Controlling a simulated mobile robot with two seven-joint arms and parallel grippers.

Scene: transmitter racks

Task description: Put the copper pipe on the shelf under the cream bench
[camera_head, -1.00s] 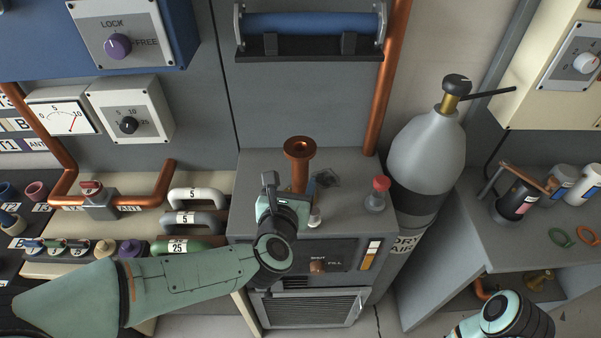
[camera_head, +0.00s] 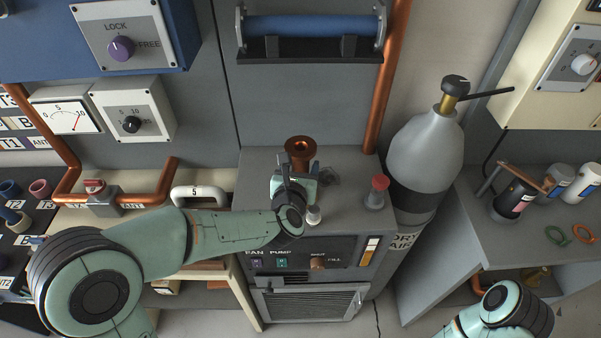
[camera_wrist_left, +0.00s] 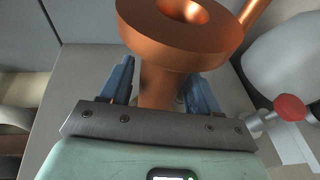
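The copper pipe (camera_head: 300,148), with a wide flange on top, stands upright on the grey cabinet (camera_head: 345,160). It also shows in the left wrist view (camera_wrist_left: 158,85). My left gripper (camera_head: 300,172) is at the pipe, below the flange, with one finger on each side. In the wrist view the fingers look open, with small gaps beside the pipe. The cream bench (camera_head: 238,285) is left of the cabinet; my left arm covers much of its top. Its shelf underneath (camera_head: 195,299) is only partly seen. My right arm shows at the bottom right, but its gripper does not.
A grey gas bottle (camera_head: 425,155) is at the right.

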